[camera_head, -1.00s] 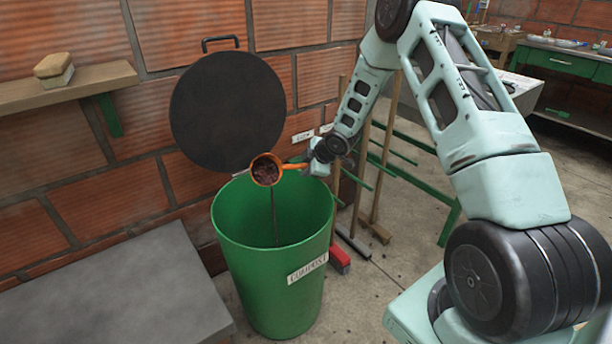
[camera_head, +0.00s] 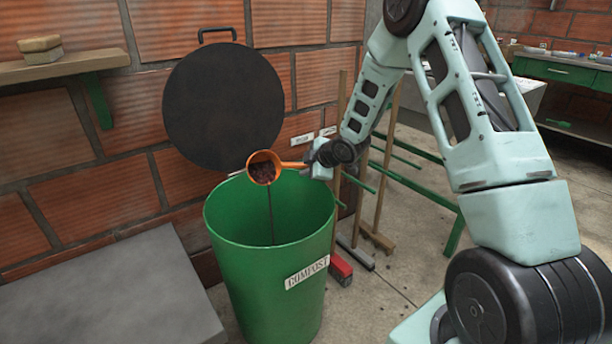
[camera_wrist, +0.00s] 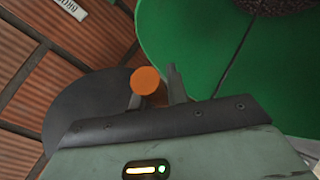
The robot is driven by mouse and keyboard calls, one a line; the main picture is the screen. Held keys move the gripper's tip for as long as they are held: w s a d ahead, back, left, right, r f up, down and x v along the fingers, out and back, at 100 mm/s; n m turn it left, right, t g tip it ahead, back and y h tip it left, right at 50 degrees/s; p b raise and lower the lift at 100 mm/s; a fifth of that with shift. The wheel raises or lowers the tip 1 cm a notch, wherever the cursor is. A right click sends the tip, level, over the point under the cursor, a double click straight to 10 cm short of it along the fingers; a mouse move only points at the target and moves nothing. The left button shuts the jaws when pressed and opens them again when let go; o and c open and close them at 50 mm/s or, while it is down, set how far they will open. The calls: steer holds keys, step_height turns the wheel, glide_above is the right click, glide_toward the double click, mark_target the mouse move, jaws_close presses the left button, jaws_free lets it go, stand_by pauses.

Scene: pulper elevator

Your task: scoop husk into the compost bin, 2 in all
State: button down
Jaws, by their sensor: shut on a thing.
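An orange scoop (camera_head: 263,168) holds dark brown husk (camera_head: 263,172) above the back rim of the green compost bin (camera_head: 265,270). The bin is open, with a white COMPOST label on its front. My gripper (camera_head: 314,166) is shut on the scoop's handle, to the right of the bowl. In the wrist view, an orange round handle end (camera_wrist: 145,80) sits between the fingers, and the green bin (camera_wrist: 190,40) fills the upper right. A thin dark line runs down inside the bin below the scoop; I cannot tell whether it is a seam or falling husk.
A round black lid (camera_head: 222,105) stands raised behind the bin. A grey slab (camera_head: 110,300) lies at left, below a shelf (camera_head: 70,68) with a brush-like block. Brooms and a green rack (camera_head: 420,182) stand at right, near the bin.

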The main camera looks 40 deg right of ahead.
steer(key=shift+s+a+f+n+t+b, duration=0.15)
steer(key=shift+t+b, duration=0.6)
steer(key=shift+b, duration=1.75)
steer(key=shift+s+d+f+n+t+b, duration=0.25)
steer(key=shift+t+b, duration=0.45)
steer(key=shift+b, duration=1.75)
steer(key=shift+s+a+f+m+t+b, duration=0.2)
steer(key=shift+t+b, duration=0.55)
steer(key=shift+b, duration=1.75)
steer(key=t+b, duration=0.1)
steer(key=b, duration=0.4)
steer(key=r+t+b, duration=0.1)
steer(key=t+b, duration=0.1)
steer(key=b, duration=0.3)
steer(key=shift+s+n, duration=0.15)
steer(key=shift+n, duration=0.25)
steer(key=shift+r+t+b, duration=0.15)
steer(key=shift+t+b, duration=0.45)
steer(key=shift+b, duration=0.55)
steer(key=shift+r+b, duration=0.3)
steer(key=shift+b, duration=0.15)
steer(key=shift+s, duration=0.15)
